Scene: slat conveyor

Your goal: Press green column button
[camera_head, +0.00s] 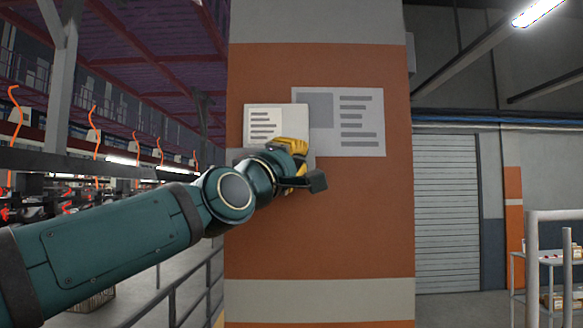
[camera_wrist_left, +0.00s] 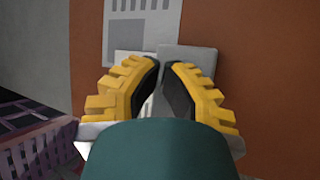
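The orange column (camera_head: 350,220) with pale grey bands stands in the middle of the head view, and its orange face shows in the left wrist view (camera_wrist_left: 250,80). No green button shows in either view; the gripper covers part of the column's fittings. My left gripper (camera_head: 297,165), with yellow ribbed fingers, is in front of the column face just below a white sheet. In the left wrist view its fingertips (camera_wrist_left: 162,66) are close together with a narrow gap and nothing held. They point at a grey plate (camera_wrist_left: 190,56); contact cannot be told. My right gripper is out of view.
A white printed sheet (camera_head: 262,118) and a grey-white notice (camera_head: 358,120) are on the column. A railing (camera_head: 190,290) runs at lower left. A shutter door (camera_head: 446,210) and a shelf cart (camera_head: 545,255) stand at right.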

